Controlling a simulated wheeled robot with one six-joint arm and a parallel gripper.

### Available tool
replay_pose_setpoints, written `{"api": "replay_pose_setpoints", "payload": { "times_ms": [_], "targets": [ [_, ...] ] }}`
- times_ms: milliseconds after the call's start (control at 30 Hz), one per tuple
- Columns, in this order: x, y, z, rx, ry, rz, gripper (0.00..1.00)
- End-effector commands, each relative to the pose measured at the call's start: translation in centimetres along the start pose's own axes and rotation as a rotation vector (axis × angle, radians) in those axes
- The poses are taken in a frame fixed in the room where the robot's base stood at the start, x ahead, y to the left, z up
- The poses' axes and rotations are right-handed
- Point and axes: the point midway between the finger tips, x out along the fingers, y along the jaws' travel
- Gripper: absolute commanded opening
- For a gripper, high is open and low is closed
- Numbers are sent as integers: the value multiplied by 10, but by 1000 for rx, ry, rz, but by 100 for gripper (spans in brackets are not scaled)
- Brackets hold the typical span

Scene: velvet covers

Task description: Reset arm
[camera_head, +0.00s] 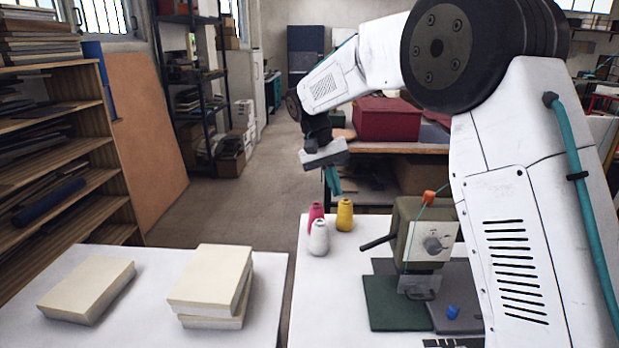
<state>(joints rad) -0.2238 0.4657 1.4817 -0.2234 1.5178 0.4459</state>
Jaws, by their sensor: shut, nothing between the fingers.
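My arm (500,180) rises at the right and bends over toward the middle of the view. My gripper (333,188) hangs at its end, pointing down, above the back edge of the right white table. It is shut and empty, clear of the spools below it. My forearm (325,84) slopes down to the left toward the wrist. Part of the right table is hidden behind my arm.
Pink (316,213), white (319,238) and yellow (345,214) spools stand near an olive machine (410,225) and a green mat (390,303). Cream blocks (210,280) lie on the left table (150,315). A red box (388,120) sits behind. Shelves line the left.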

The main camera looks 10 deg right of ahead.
Motion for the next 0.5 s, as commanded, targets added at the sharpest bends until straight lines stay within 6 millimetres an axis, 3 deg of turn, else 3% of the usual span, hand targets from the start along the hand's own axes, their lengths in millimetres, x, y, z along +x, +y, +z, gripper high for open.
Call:
{"api": "replay_pose_setpoints", "payload": {
  "times_ms": [33, 100, 500],
  "targets": [
    [15, -3, 6, -35, -23, 1, 0],
    [26, -1, 23, -87, -36, -15, 0],
    [40, 60, 150, -230, 17, -145, 0]
  ]
}}
